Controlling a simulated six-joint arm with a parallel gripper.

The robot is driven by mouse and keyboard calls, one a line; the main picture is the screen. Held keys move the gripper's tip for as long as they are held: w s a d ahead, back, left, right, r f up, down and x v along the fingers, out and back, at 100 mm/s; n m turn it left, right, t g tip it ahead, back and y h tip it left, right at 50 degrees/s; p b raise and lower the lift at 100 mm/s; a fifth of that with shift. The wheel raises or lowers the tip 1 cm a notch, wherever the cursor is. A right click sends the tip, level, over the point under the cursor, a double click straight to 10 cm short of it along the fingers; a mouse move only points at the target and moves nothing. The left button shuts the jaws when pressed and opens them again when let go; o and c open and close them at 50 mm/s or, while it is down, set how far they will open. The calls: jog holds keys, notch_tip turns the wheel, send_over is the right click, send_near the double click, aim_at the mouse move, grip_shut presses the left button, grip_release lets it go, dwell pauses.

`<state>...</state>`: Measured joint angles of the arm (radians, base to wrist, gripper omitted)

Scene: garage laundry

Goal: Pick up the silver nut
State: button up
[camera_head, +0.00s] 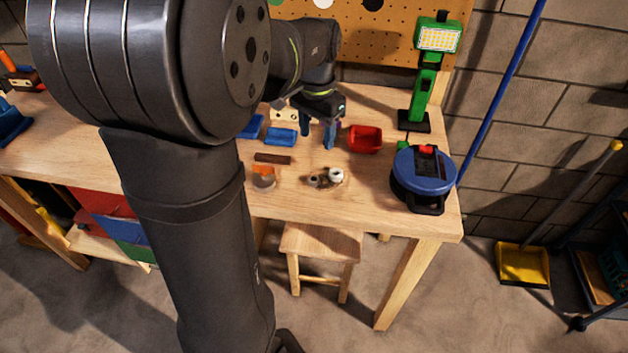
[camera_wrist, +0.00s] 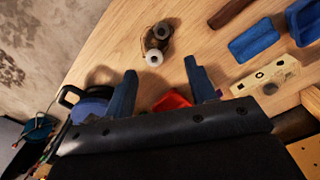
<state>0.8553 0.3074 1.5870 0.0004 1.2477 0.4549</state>
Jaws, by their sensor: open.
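A small cluster of silvery-grey and white pieces lies on the wooden bench top. In the head view, a small grey piece that looks like the silver nut (camera_head: 315,181) sits just left of a larger whitish piece (camera_head: 336,176). In the wrist view the cluster shows a grey ring-like piece (camera_wrist: 163,30) and a white round piece (camera_wrist: 153,58); I cannot tell for sure which is the nut. My gripper (camera_head: 318,137) points down, open and empty, behind the cluster. Its two blue fingers (camera_wrist: 160,70) are spread apart, with the cluster beyond their tips.
A red tray (camera_head: 365,139) is right of my gripper; blue trays (camera_head: 281,136) are left. A brown bar (camera_head: 272,158) and an orange-and-grey item (camera_head: 264,178) lie left of the cluster. A blue round device (camera_head: 423,172) and green lamp (camera_head: 424,88) stand right.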

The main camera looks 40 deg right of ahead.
send_over(316, 177)
jog(key=f, duration=0.8)
jog(key=shift+s+a+f, duration=0.15)
jog(key=shift+s+f, duration=0.05)
jog(key=shift+w+f, duration=0.15)
jog(key=shift+f, duration=2.45)
jog(key=c, duration=1.1)
jog(key=shift+o, duration=0.2)
jog(key=shift+r, duration=0.1)
